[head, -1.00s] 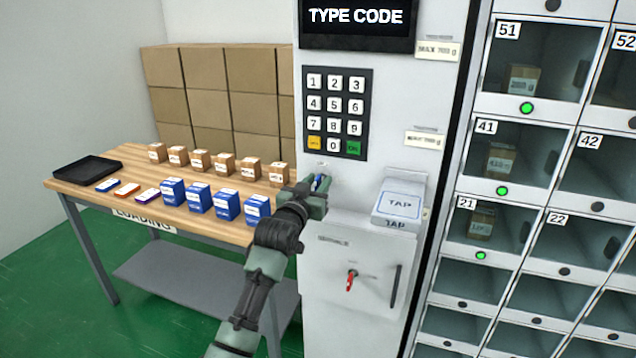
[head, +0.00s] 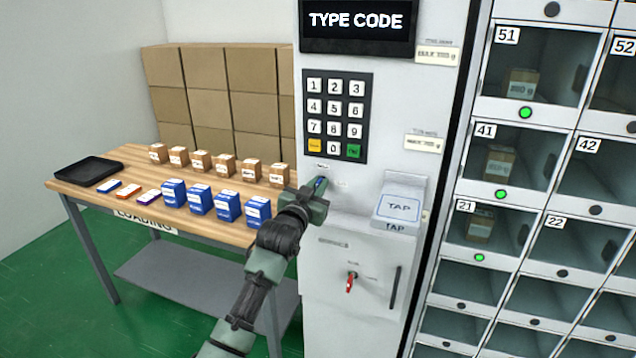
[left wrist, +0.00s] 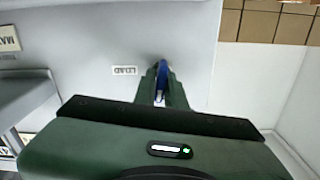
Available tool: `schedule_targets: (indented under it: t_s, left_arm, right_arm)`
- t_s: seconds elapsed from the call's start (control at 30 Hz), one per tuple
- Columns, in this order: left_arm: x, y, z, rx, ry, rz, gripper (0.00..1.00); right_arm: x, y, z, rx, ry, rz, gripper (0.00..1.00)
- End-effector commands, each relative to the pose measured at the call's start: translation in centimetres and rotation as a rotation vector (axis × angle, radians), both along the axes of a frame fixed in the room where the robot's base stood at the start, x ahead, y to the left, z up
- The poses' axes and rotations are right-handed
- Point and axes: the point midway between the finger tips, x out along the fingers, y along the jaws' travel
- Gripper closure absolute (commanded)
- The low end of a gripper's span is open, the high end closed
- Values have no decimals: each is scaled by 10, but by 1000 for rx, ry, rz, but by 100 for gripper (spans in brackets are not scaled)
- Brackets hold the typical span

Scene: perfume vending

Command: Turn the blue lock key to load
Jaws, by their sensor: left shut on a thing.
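The blue lock key (left wrist: 162,80) sits on the white front of the machine, between the fingertips of my left gripper (left wrist: 161,88) in the left wrist view. My left gripper is shut on it. In the left wrist view, a small LOAD label (left wrist: 124,71) is on the panel to the left of the key. In the head view, my left gripper (head: 314,190) is at the panel below the keypad, and a bit of the blue key (head: 320,184) shows between its fingers. The key's exact angle is hard to tell. My right gripper is not in view.
The keypad (head: 336,115) is above my gripper, and the TAP card reader (head: 399,207) juts out to its right. A red key (head: 350,283) is on the lower door. A wooden loading table (head: 130,174) with boxes stands at the left; glass-fronted lockers (head: 545,70) are at the right.

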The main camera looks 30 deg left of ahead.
Motion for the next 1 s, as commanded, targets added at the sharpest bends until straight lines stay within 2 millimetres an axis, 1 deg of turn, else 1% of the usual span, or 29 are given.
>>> schedule_targets:
  t_s: [0.03, 0.4, 1.0]
  left_arm:
    - [0, 0, 2, 39, 13, -1, 100]
    - [0, -2, 1, 378, 93, 0, 100]
    - [1, -5, -3, 931, 225, -1, 100]
  right_arm:
    - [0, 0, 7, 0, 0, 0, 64]
    - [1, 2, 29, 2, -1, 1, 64]
    - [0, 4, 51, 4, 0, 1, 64]
